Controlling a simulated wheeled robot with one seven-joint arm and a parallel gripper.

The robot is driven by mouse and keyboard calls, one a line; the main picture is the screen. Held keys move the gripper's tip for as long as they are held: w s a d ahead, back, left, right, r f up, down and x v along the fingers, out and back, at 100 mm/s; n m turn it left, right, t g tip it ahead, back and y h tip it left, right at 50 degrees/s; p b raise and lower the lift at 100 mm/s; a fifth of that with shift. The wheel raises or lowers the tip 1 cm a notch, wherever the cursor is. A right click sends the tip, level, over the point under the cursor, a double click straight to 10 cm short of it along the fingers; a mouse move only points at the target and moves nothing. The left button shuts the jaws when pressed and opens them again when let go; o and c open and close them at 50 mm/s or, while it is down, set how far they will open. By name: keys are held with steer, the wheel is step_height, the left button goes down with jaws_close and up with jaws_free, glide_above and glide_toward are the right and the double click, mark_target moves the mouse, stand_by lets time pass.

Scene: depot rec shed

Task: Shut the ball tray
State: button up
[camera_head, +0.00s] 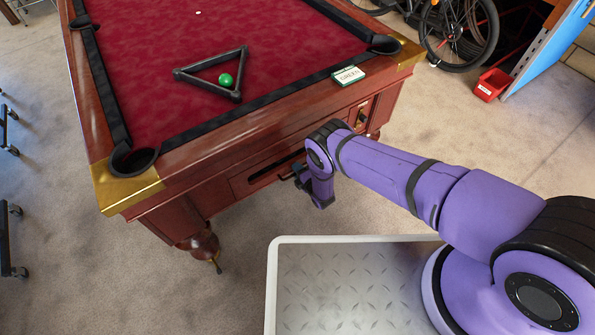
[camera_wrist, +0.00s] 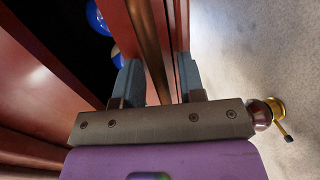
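The ball tray (camera_head: 262,176) is a wooden drawer in the near end of the pool table, with a dark gap along its top in the head view. In the wrist view, blue balls (camera_wrist: 97,17) lie in the dark opening at upper left. My gripper (camera_wrist: 160,82) is at the tray front, its two grey fingers apart. A brown bar (camera_wrist: 149,45) and reddish wood pass between the fingers. I cannot tell whether either finger touches them. In the head view, my arm partly hides the right end of the tray, and the fingertips are hard to make out.
The red-clothed pool table (camera_head: 165,60) holds a black triangle rack (camera_head: 196,80) around a green ball (camera_head: 226,80). A small green-and-white box (camera_head: 348,75) sits on its rail. A table leg (camera_head: 204,245) stands at the near corner. Carpet (camera_head: 100,270) left of my base is clear.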

steer(key=v, duration=1)
steer(key=shift+s+d, duration=0.2)
steer(key=shift+s, duration=0.15)
steer(key=shift+r, duration=0.1)
